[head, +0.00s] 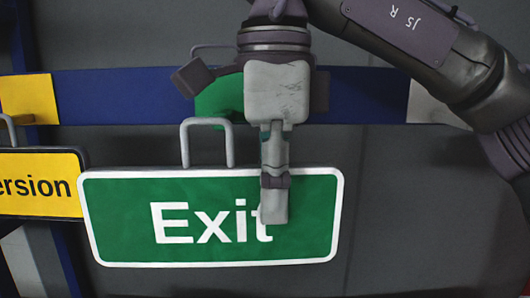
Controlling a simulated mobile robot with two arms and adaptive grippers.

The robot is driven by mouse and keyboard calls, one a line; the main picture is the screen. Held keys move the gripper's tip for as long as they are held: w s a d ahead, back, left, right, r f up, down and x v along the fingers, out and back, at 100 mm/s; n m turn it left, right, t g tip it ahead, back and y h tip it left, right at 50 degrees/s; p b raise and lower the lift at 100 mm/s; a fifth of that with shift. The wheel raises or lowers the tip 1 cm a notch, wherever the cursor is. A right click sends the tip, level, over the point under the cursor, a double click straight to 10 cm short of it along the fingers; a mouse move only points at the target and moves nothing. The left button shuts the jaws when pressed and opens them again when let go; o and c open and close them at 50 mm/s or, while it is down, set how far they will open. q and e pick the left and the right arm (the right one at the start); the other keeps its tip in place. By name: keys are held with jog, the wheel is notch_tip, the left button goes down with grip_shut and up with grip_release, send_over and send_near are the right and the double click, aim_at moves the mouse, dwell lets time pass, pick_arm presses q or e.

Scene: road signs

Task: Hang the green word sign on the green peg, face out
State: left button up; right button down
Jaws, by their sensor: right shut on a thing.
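The green word sign (120,215) reads "Exit" in white, has a white border, and faces me upright with a very slight tilt. A grey wire loop (208,124) rises from its top edge. My right gripper (274,200) comes down from above and is shut on the sign, with a finger across its face over the "t". The green peg (228,97) shows on a green patch behind and above the sign, partly hidden by my gripper. The loop's top is close to the peg's lower side in the picture; I cannot tell the depth between them. My left gripper is out of view.
A blue rail (120,95) runs across the dark grey wall panel. The wall at lower right is clear.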

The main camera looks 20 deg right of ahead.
jog(key=shift+s+d+r, duration=0.1)
jog(key=shift+s+r, duration=0.1)
jog(key=shift+r, duration=0.5)
jog(key=shift+w+d, duration=0.1)
jog(key=shift+w, duration=0.15)
jog(key=w+d, duration=0.2)
jog(key=w, duration=0.6)
jog(key=shift+d+p, duration=0.15)
jog(key=shift+p, duration=0.25)
jog(key=shift+f+b, duration=0.65)
jog(key=shift+f, duration=0.3)
jog(key=c, duration=1.1)
grip_release()
jog(key=shift+r, duration=0.1)
jog(key=shift+o, duration=0.2)
